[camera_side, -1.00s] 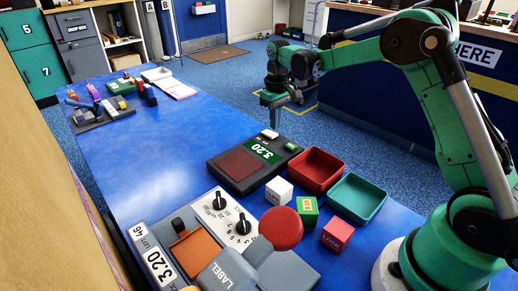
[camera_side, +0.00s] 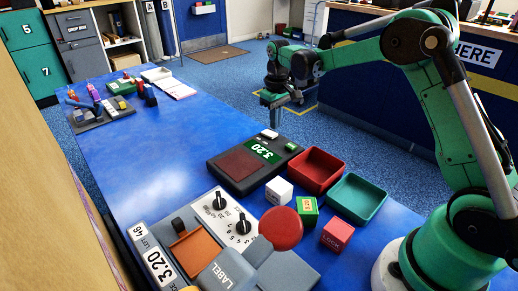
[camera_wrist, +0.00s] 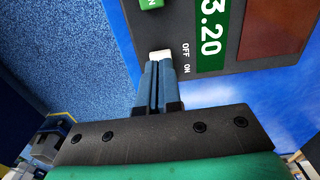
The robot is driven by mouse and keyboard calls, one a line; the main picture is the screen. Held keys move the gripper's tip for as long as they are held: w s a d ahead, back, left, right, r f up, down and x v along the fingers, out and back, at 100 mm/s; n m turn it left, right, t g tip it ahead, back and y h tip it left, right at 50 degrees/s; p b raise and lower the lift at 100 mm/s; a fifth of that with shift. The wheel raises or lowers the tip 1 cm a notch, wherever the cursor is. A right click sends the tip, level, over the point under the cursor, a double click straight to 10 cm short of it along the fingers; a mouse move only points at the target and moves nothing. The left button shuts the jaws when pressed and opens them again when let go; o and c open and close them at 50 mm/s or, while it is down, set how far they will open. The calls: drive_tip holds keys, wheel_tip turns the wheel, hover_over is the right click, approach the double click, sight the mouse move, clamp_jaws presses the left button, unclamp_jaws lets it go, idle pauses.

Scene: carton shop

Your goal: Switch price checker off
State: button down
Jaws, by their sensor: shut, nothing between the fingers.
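The price checker (camera_side: 225,176) is a dark box on the blue table with a dark red plate. Its green display (camera_side: 264,151) is lit and reads 3.20; it also shows in the wrist view (camera_wrist: 212,38). A white switch (camera_wrist: 160,55) sits at the box's edge beside the words OFF and ON; it shows in the side view too (camera_side: 269,134). My gripper (camera_wrist: 158,66) is shut and empty, its fingertips right at the white switch in the wrist view. I cannot tell whether they touch it. A green button (camera_wrist: 151,4) is further along the box.
Red (camera_side: 340,168) and teal (camera_side: 374,196) trays stand right of the price checker. White (camera_side: 279,190), green (camera_side: 307,211) and red (camera_side: 337,234) cubes sit near them. A label machine (camera_side: 228,274) with knobs and a red disc is in front. The table's middle left is clear.

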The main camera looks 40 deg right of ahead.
sight(275, 138)
drive_tip(key=shift+f, duration=1.35)
idle(1.1)
drive_tip(key=shift+r, duration=3.5)
drive_tip(key=s+a+r+t, duration=0.3)
drive_tip(key=s+a+r, duration=0.3)
drive_tip(key=s, duration=0.1)
drive_tip(key=s+a+f+t, duration=0.2)
drive_tip(key=s+a+t, duration=0.2)
drive_tip(key=s, duration=0.4)
drive_tip(key=shift+s+f, duration=0.3)
drive_tip(key=shift+f, duration=0.1)
drive_tip(key=shift+a, duration=0.1)
